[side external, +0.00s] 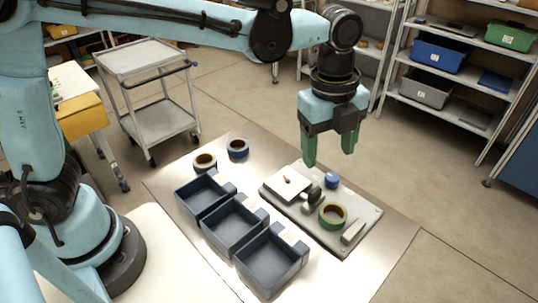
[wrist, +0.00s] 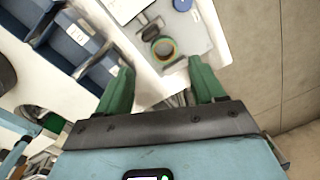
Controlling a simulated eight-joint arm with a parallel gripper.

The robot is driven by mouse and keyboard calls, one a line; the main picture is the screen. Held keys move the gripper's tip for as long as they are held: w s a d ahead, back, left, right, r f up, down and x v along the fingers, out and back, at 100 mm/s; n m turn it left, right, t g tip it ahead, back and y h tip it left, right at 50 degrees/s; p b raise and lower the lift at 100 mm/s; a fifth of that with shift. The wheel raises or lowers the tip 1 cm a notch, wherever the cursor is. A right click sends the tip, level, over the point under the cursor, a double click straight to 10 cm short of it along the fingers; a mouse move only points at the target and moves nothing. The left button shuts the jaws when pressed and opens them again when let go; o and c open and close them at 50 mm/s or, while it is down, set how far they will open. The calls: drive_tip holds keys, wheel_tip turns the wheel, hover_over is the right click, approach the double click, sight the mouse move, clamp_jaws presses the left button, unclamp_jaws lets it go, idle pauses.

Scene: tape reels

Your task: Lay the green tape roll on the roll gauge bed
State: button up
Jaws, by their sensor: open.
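The green tape roll (side external: 333,226) is a ring with a yellowish inside. My gripper (side external: 328,158) has green fingers pointing down, spread apart and empty. It hangs above the board, clear of everything. It also shows in the wrist view (wrist: 161,66).
A blue round piece (side external: 332,180) and a white plate (side external: 287,184) with a red mark sit on the board. Three dark blue bins (side external: 236,226) stand left of it. A brown-rimmed roll (side external: 204,162) and a blue roll (side external: 237,148) lie behind the bins. Bare table lies right of the board.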

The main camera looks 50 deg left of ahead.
drive_tip(key=s+a+n+t, duration=0.3)
drive_tip(key=s+a+n, duration=0.1)
drive_tip(key=a+n, duration=0.6)
drive_tip(key=s+a+f+n+t, duration=0.1)
drive_tip(key=s+a+n+t, duration=0.2)
drive_tip(key=a+n, duration=0.6)
drive_tip(key=s+n, duration=0.2)
drive_tip(key=n, duration=0.1)
drive_tip(key=shift+a+n, duration=0.3)
drive_tip(key=shift+a, duration=0.05)
drive_tip(key=shift+w, duration=0.1)
